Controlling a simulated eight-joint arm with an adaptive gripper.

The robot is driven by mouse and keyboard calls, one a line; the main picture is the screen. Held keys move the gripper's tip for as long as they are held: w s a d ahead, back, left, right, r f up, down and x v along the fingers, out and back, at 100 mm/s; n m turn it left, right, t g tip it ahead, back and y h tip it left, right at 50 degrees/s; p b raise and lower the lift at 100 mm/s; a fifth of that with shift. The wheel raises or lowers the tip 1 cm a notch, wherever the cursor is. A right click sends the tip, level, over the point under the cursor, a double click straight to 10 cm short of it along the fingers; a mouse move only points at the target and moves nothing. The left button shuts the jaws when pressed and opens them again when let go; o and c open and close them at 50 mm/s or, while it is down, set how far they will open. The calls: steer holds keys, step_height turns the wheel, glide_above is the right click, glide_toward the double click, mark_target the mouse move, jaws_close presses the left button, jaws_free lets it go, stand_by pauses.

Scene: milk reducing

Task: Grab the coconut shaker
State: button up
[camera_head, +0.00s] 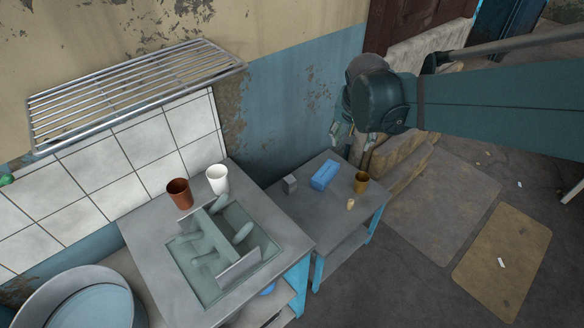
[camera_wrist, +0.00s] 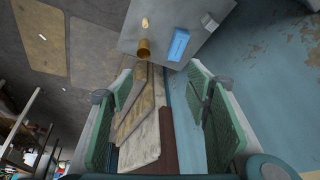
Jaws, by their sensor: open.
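No object is labelled as the coconut shaker, and I cannot tell for certain which one it is. A golden-brown cup (camera_head: 361,182) stands on the lower grey table, with a small tan piece (camera_head: 350,203) in front of it. In the wrist view the cup (camera_wrist: 144,50) and the tan piece (camera_wrist: 145,22) lie beyond my fingertips. My gripper (camera_head: 350,142) is above and behind the table's far edge. In the wrist view my gripper (camera_wrist: 163,88) shows its two green-padded fingers wide apart, with nothing between them.
A blue box (camera_head: 324,175) and a small grey box (camera_head: 290,184) stand left of the golden-brown cup. A red-brown cup (camera_head: 179,193) and a white cup (camera_head: 218,179) stand on the sink counter. Stacked boards (camera_head: 405,165) lean beyond the table. The table's front is mostly clear.

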steer(key=w+a+f+m, duration=0.1)
steer(key=w+a+f, duration=0.45)
steer(key=w, duration=0.25)
steer(key=m+g+h, duration=0.2)
steer(key=m+h, duration=0.1)
steer(key=m, duration=0.2)
glide_toward(290, 179)
step_height(290, 179, down, 2)
steer(key=shift+w+d+f, duration=0.1)
steer(key=shift+w+d, duration=0.2)
steer(key=shift+d, duration=0.15)
steer(key=shift+x, duration=1.3)
steer(key=shift+b+x, duration=1.1)
steer(key=shift+x, duration=1.5)
steer(key=shift+a, duration=0.1)
